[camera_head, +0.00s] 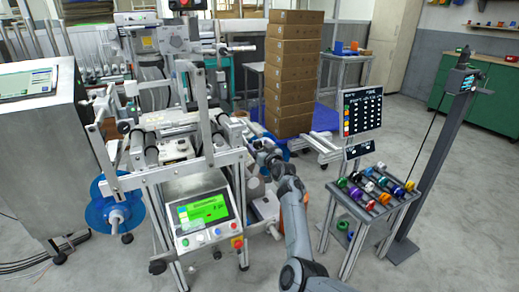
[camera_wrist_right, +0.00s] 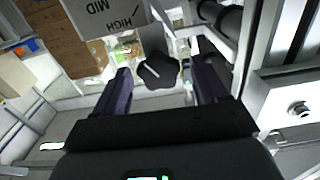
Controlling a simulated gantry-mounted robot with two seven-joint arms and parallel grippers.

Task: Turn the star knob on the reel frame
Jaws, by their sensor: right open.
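The reel frame (camera_head: 172,174) stands at centre left in the head view, with rollers and a control panel. My right gripper (camera_head: 268,158) reaches the frame's right side. In the right wrist view the dark star knob (camera_wrist_right: 158,72) sits between the two open fingers. A gap shows on each side of it, so the fingers do not appear to grip it. How deep the knob lies between them is hard to tell. In the head view I cannot make out the knob near my gripper. My left gripper is not in view.
A plate marked HIGH and MID (camera_wrist_right: 105,14) is close to the knob. Metal frame bars (camera_wrist_right: 258,45) run close on the right of the wrist view. Stacked cardboard boxes (camera_head: 292,75) stand behind; a small table of coloured reels (camera_head: 372,195) stands at right.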

